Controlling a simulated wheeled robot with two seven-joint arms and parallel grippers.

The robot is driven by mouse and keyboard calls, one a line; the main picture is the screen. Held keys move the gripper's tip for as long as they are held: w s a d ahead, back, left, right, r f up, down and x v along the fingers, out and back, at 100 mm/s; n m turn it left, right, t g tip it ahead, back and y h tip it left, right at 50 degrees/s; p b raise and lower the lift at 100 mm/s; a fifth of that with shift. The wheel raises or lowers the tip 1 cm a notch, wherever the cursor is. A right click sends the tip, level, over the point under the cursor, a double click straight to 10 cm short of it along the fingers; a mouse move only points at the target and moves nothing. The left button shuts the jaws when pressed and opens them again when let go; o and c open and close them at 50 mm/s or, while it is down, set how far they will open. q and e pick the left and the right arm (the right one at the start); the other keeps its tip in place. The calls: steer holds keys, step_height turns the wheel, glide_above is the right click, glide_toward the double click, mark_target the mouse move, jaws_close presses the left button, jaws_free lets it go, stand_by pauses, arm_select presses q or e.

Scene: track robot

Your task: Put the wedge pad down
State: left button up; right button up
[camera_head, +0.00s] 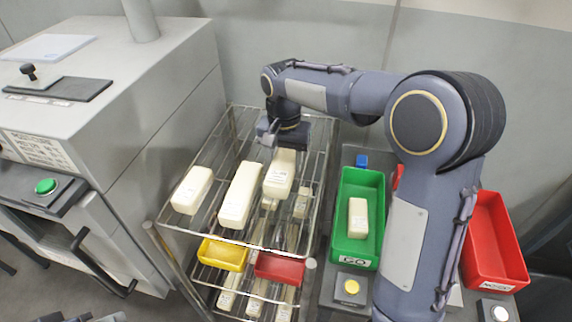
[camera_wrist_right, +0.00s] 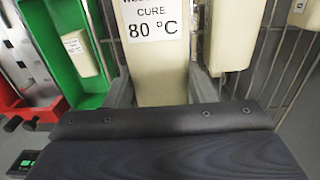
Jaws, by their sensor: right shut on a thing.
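My right gripper (camera_head: 287,142) reaches over the back of a wire rack and is shut on a cream wedge pad (camera_head: 279,174). In the right wrist view the pad (camera_wrist_right: 158,70) sits between the fingers, with a white label reading "CURE 80 °C". The pad is over the rack's top wire shelf (camera_head: 212,222); I cannot tell whether it touches the wires. Two similar cream pads lie to its left on that shelf, a near one (camera_head: 240,196) and a farther-left one (camera_head: 192,190). My left gripper is not in view.
A green bin (camera_head: 343,246) holding a cream block (camera_head: 358,217) stands right of the rack. A red bin (camera_head: 492,240) is farther right. Yellow (camera_head: 222,255) and red (camera_head: 279,268) trays and more pads are below the top shelf. A grey machine (camera_head: 150,110) stands left.

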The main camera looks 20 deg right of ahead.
steer(key=shift+w+d+f, duration=0.35)
steer(key=shift+w+f, duration=0.1)
steer(key=shift+f, duration=0.15)
steer(key=f, duration=0.3)
steer(key=shift+w+d+f, duration=0.1)
steer(key=shift+w+d, duration=0.1)
steer(key=shift+w, duration=0.05)
steer(key=shift+f, duration=0.35)
steer(key=shift+f, duration=0.1)
steer(key=o, duration=1)
